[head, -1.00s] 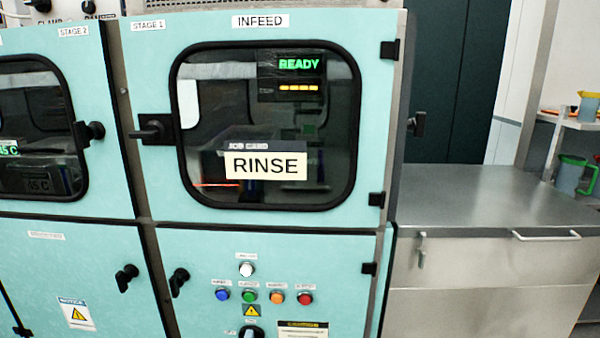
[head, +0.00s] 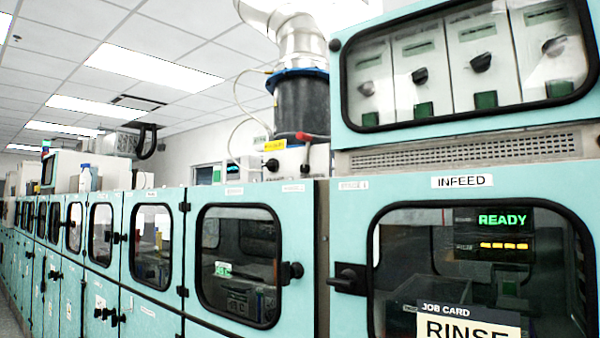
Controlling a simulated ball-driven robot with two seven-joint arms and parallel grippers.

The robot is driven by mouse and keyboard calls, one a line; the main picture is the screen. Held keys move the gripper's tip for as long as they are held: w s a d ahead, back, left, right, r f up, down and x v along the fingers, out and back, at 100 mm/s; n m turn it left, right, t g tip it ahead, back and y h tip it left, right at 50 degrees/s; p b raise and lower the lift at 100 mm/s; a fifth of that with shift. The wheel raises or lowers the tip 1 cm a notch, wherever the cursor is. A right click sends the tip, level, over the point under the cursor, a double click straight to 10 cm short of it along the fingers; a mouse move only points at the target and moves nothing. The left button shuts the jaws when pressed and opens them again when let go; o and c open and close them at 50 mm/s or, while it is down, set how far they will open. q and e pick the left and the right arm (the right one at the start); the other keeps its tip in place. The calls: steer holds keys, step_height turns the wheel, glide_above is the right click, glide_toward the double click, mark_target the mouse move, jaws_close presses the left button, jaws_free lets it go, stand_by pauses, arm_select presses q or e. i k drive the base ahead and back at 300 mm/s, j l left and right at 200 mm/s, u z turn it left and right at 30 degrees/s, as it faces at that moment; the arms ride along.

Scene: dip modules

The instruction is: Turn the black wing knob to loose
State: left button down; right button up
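A small black knob (head: 272,165) sits on the front of a white box on top of the machine line, left of the INFEED cabinet. It is too small to tell its wing shape or setting. A red-handled lever (head: 306,138) stands beside it, below a black duct collar. Several other dark knobs, one of them here (head: 480,62), show behind the window of the upper panel. I cannot tell from the labels which knob is the wing knob. Neither gripper is in view.
The INFEED door (head: 452,182) shows READY and a RINSE job card (head: 470,328). Black door latches (head: 348,278) stick out from the cabinet fronts. A long row of teal cabinets runs to the left. A silver duct (head: 300,40) rises above the white box.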

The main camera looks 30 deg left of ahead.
mark_target(272, 164)
steer(key=u, duration=1.25)
